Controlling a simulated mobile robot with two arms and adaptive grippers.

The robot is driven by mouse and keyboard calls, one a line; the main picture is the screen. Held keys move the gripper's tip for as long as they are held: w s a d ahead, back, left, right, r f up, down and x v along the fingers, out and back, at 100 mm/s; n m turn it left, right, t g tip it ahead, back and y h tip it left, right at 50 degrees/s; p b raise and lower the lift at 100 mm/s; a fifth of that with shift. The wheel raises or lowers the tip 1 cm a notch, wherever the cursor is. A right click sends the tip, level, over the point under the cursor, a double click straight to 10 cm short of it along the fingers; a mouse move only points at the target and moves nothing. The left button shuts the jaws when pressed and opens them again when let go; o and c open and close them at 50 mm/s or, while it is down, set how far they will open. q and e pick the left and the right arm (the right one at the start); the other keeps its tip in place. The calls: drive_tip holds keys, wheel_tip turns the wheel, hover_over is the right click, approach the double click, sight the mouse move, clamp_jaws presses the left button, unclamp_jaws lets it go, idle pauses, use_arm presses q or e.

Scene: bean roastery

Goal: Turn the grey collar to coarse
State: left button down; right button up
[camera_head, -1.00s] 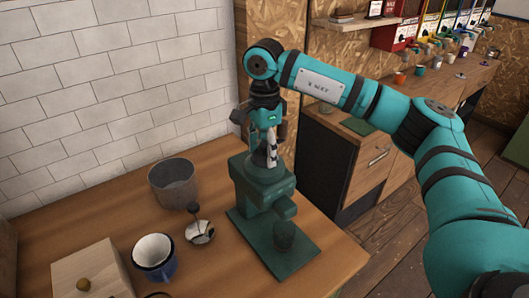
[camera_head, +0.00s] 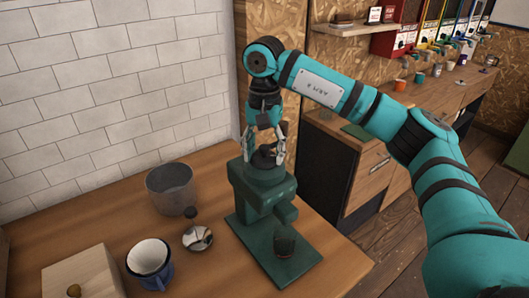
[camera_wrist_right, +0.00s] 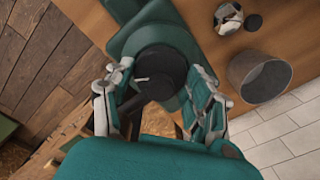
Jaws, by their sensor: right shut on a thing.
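The green grinder (camera_head: 262,190) stands on the wooden counter. The dark grey collar (camera_head: 265,158) sits at its top and also shows in the right wrist view (camera_wrist_right: 160,62), with a pale mark on it. My right gripper (camera_head: 265,152) comes down from above, its two fingers on opposite sides of the collar and shut on it. In the right wrist view the fingers (camera_wrist_right: 160,98) flank the collar, and they partly hide its sides. I cannot read any coarse or fine marking. My left gripper is in neither view.
A grey bin (camera_head: 170,190), a small metal-topped item (camera_head: 197,238), a blue-rimmed mug (camera_head: 149,258) and a wooden box (camera_head: 85,277) stand left of the grinder. A dark cup (camera_head: 285,243) stands on the grinder's base. A white tiled wall (camera_head: 110,90) is behind.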

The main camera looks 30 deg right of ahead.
drive_tip(key=shift+r+n, duration=0.1)
drive_tip(key=shift+n, duration=0.2)
drive_tip(key=o, duration=1.2)
wheel_tip(320, 180, up, 12)
idle(0.6)
